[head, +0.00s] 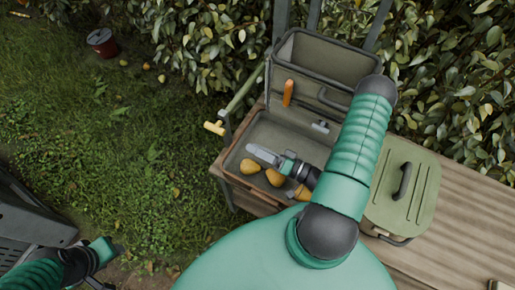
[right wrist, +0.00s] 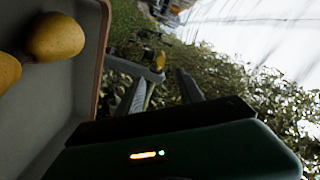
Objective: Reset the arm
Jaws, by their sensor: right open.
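My right arm (head: 360,150) reaches over the bench, and its gripper (head: 264,154) is over the open tray of the toolbox. The right gripper is open and empty; its two fingers (right wrist: 160,92) stand apart in the right wrist view. Several yellow pears lie in the tray, one (head: 250,167) at the left and one (head: 275,177) beside it, just below the gripper. A pear (right wrist: 55,38) also shows in the right wrist view. My left gripper (head: 118,250) is at the lower left over the grass, and its fingers are too small to judge.
The open toolbox (head: 262,132) stands on a wooden bench (head: 455,225). A green lidded box (head: 402,190) is to its right. A red pot (head: 102,42) and several fallen pears lie on the grass. Hedge leaves crowd the back.

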